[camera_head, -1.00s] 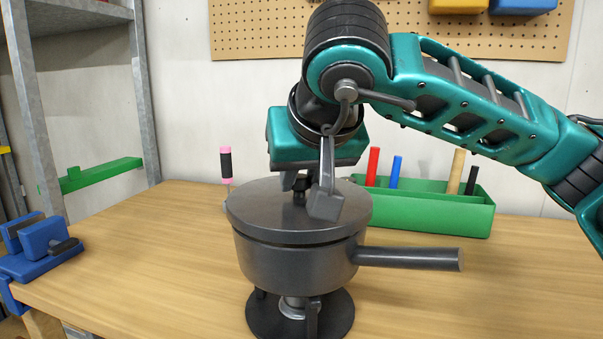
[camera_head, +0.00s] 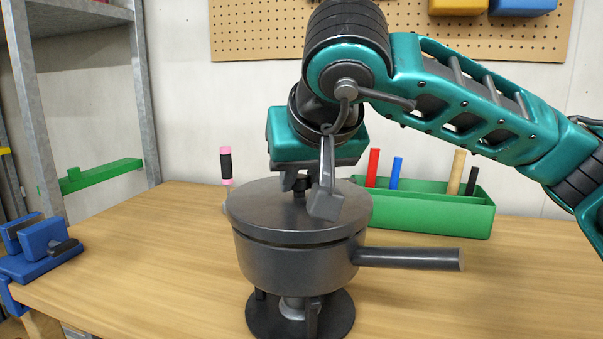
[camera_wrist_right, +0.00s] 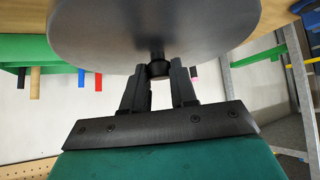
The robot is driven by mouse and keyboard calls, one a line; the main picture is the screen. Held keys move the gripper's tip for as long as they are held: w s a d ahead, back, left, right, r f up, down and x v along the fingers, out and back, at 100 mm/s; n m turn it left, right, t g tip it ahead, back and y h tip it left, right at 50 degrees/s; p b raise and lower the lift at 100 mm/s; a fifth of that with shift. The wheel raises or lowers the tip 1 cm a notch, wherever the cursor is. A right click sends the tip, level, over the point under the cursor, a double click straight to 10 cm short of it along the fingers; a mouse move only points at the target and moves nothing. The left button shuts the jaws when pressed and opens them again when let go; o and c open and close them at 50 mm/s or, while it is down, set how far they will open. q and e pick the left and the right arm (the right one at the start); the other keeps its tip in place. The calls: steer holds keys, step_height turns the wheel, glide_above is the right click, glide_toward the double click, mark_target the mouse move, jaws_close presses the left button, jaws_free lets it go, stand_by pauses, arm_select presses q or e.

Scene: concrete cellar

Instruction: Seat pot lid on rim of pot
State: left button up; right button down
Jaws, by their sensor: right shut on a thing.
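The grey pot lid (camera_head: 262,207) lies over the top of the dark grey pot (camera_head: 295,268) in the head view. It looks roughly level, with a narrow dark gap under its front edge, so I cannot tell whether it rests fully on the rim. The pot stands on a round black stand, its handle (camera_head: 410,258) pointing right. My right gripper (camera_head: 303,190) is above the lid, shut on its black knob. The right wrist view shows the knob (camera_wrist_right: 158,68) between the fingers and the lid (camera_wrist_right: 155,25) beyond. My left gripper is not in view.
A green tool holder (camera_head: 430,208) with several upright tools stands behind the pot to the right. A pink and black tool (camera_head: 226,165) stands behind left. A blue vise (camera_head: 38,245) is at the table's left edge. The wooden table (camera_head: 150,260) is clear left of the pot.

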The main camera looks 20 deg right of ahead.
steer(key=shift+f+b, duration=0.9)
steer(key=shift+f, duration=0.15)
steer(key=c, duration=0.8)
jaws_free()
steer(key=p+v, duration=0.2)
steer(key=v, duration=1.1)
steer(key=shift+f, duration=0.1)
